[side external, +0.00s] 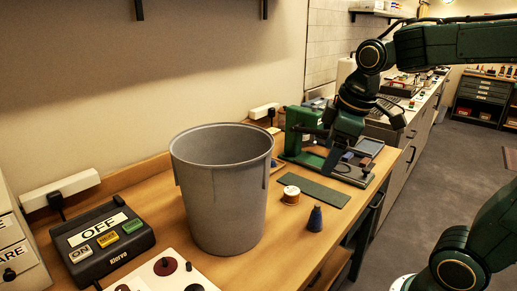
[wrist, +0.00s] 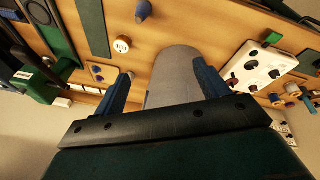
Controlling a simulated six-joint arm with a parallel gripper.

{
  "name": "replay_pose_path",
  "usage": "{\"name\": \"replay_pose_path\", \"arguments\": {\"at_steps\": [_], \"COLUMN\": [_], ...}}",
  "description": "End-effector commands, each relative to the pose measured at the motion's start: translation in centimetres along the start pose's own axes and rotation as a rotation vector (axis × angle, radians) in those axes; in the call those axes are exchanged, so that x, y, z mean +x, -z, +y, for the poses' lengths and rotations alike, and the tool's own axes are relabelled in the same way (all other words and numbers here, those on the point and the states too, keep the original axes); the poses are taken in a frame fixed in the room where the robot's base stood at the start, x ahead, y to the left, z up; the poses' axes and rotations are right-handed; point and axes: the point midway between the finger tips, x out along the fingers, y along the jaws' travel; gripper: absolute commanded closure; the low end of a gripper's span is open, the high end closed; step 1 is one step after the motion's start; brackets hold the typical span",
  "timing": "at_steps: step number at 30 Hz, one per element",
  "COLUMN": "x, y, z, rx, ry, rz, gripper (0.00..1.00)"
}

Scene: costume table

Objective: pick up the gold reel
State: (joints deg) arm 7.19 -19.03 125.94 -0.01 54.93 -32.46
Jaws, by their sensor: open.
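The gold reel (side external: 291,196) stands upright on the wooden table, with a pale top and gold thread around its side. It is to the right of the grey bin, beside the green mat. In the wrist view the reel (wrist: 122,45) is at upper left, beyond and apart from my fingers. My gripper (side external: 341,135) is above the right part of the table, up and right of the reel in the side view. In the wrist view my gripper (wrist: 163,70) has its two blue fingers spread, with nothing held between them.
A tall grey bin (side external: 219,200) stands left of the reel. A dark blue cone (side external: 315,219) is close on its right, and a green mat (side external: 325,194) lies behind. A green machine (side external: 299,123) stands farther back. A control box (side external: 100,238) and white panel (side external: 192,277) are at left.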

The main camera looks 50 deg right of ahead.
Motion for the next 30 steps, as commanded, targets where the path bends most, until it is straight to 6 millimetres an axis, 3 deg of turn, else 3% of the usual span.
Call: {"name": "replay_pose_path", "arguments": {"at_steps": [15, 24, 30], "x": [6.6, 12.1, 14.9], "y": [4.8, 5.7, 5.7], "z": [8.7, 13.5, 15.6], "rx": [-0.419, -0.655, -0.764], "ry": [0.108, 0.205, 0.253], "rz": [-0.136, -0.177, -0.184], "gripper": [0.26, 0.26, 0.26]}}
